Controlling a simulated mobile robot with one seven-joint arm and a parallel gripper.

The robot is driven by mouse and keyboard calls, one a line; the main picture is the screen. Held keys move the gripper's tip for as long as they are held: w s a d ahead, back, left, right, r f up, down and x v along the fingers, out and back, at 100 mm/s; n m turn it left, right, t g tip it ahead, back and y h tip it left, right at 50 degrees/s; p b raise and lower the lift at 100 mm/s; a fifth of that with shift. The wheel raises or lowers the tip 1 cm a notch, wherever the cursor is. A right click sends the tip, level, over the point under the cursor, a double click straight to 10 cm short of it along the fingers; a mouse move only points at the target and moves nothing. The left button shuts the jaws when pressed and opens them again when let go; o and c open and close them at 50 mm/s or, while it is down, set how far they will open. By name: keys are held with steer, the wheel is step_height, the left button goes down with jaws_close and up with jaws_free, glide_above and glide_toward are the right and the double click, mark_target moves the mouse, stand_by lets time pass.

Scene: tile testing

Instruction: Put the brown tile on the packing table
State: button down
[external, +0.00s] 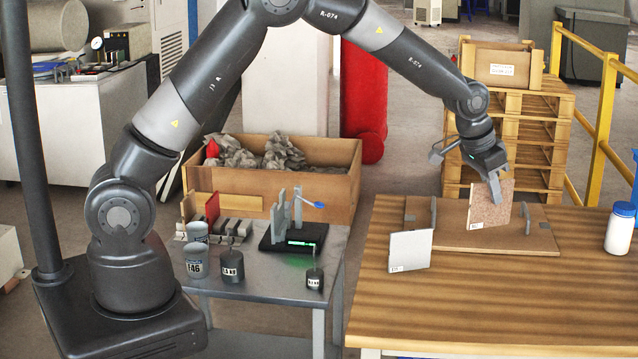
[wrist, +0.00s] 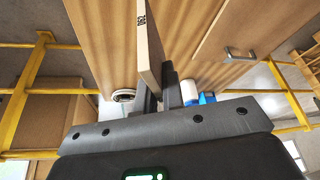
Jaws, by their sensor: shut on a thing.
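The brown speckled tile (external: 488,208) is upright in my gripper (external: 494,182), held by its upper part. It stands over or in front of a flat wooden board with handles (external: 430,211) on the wooden packing table (external: 500,285). I cannot tell whether its lower edge touches the board. In the wrist view the tile (wrist: 150,50) shows nearly edge-on, with a small code mark on its side, between the fingers of my gripper (wrist: 158,92). My fingers are shut on it and partly hide its lower end in that view.
A pale grey tile (external: 410,250) stands upright at the table's left side. A white bottle with a blue cap (external: 620,228) is at the right. The front of the table is clear. A grey side table (external: 255,270) holds weights and a fixture. Stacked pallets (external: 525,130) and yellow rails (external: 604,105) stand behind.

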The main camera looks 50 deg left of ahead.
step_height(320, 180, down, 5)
steer(key=d, duration=0.3)
steer(key=shift+w+a+f, duration=1.2)
steer(key=shift+a+f, duration=0.2)
steer(key=shift+f, duration=0.4)
steer(key=shift+w+a+f, duration=1.25)
steer(key=shift+a+f, duration=0.15)
steer(key=shift+f, duration=0.45)
steer(key=shift+w+a+f, duration=1.2)
steer(key=shift+a+f, duration=0.2)
steer(key=shift+f, duration=0.4)
steer(key=shift+f, duration=0.2)
steer(key=c, duration=1.5)
jaws_free()
steer(key=shift+c, duration=0.2)
